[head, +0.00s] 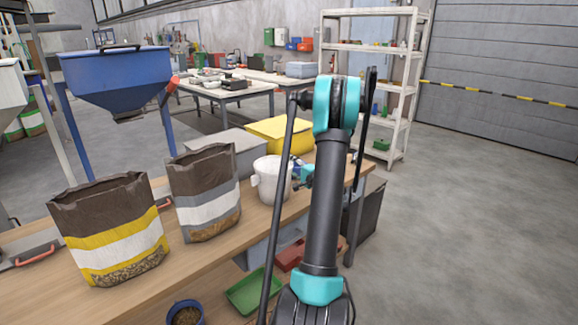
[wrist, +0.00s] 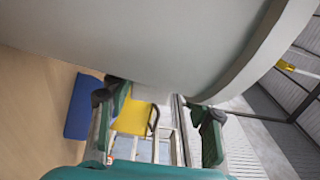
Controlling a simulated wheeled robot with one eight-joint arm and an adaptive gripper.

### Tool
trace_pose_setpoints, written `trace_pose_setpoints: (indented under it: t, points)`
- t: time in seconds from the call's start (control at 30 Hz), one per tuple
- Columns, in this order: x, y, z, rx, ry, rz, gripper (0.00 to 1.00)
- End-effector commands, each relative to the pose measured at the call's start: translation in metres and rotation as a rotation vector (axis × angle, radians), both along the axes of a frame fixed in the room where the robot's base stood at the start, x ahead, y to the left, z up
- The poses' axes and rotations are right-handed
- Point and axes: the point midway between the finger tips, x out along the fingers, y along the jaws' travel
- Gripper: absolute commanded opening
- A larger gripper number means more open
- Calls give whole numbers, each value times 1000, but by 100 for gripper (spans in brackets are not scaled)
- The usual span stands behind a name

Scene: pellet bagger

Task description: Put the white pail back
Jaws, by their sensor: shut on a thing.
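The white pail (head: 270,182) is upright at the workbench (head: 190,262), right of the two bags; I cannot tell whether its base touches the top. My gripper (head: 297,172) is at the pail's right side, shut on it, partly hidden behind my arm. In the wrist view the pale wall of the pail (wrist: 150,45) fills the upper part, with its curved rim at the right. The fingers of my gripper (wrist: 162,122) show below it, and their contact with the pail is partly hidden.
A bag with a yellow band (head: 108,228) and a grey-banded bag (head: 203,192) stand open left of the pail. A yellow box (head: 282,131) and grey box (head: 222,146) sit behind it. A blue hopper (head: 118,80) stands left. The floor (head: 470,220) at right is clear.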

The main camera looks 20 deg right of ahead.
Motion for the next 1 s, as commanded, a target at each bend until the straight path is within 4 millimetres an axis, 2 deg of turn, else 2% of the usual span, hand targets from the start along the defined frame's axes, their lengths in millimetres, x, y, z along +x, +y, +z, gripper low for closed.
trace_pose_setpoints:
  t: [0.27, 0.3, 0.43, 0.8, 1.0]
  points:
    - [0, 0, -2, 0, 0, 0, 16]
    - [0, 0, -2, 0, 0, 0, 55]
    - [0, 0, -2, 0, 0, 0, 71]
    - [0, 0, 1, 0, 0, 0, 71]
    - [-28, -9, 1, 0, 0, -4, 71]
